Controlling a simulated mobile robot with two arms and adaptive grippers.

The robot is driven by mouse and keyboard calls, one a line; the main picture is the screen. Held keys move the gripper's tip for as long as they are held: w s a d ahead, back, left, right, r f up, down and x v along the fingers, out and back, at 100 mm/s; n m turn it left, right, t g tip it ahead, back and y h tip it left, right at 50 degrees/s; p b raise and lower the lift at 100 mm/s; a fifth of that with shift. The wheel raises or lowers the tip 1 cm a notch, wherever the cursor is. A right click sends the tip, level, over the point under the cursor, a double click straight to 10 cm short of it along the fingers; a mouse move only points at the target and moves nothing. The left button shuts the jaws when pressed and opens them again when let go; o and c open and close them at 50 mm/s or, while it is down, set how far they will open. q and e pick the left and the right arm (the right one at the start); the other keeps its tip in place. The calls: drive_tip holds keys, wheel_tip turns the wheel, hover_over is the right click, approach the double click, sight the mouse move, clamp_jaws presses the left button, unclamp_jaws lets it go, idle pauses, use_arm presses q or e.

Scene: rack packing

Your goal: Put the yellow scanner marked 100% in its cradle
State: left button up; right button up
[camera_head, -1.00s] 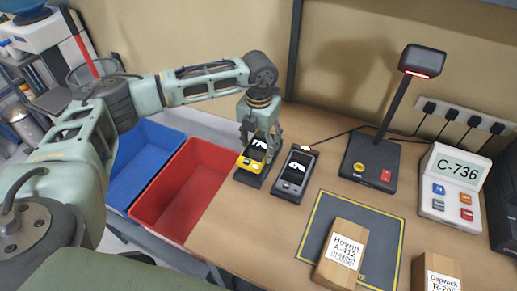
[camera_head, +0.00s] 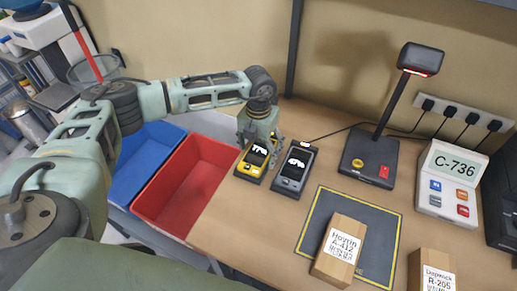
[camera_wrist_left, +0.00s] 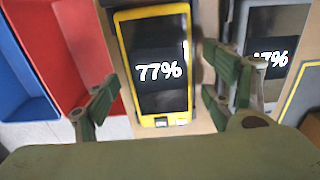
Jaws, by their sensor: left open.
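The yellow scanner (camera_head: 243,171) sits in its dark cradle on the table. In the wrist view the yellow scanner (camera_wrist_left: 122,60) shows 77% on its screen, not 100%. My left gripper (camera_head: 260,142) is above the scanner's far end. In the wrist view my left gripper (camera_wrist_left: 160,78) is open, with one finger on each side of the scanner and gaps at both edges. A grey scanner (camera_head: 283,187) stands to the right in a dark cradle. In the wrist view the grey scanner (camera_wrist_left: 285,17) has a percentage partly hidden by a finger.
A red bin (camera_head: 160,222) and a blue bin (camera_head: 122,190) stand left of the table. A mat (camera_head: 312,235) with a Hoyrin box (camera_head: 341,249) lies to the right. A lamp-like reader (camera_head: 368,155), a C-736 display unit (camera_head: 447,190) and a second box (camera_head: 430,270) stand further right.

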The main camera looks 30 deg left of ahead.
sight(259, 152)
use_arm(q)
drive_tip(key=shift+r, duration=0.15)
wheel_tip(259, 152, up, 12)
drive_tip(key=b, duration=0.3)
drive_tip(key=shift+b, duration=0.35)
drive_tip(key=shift+r, duration=0.1)
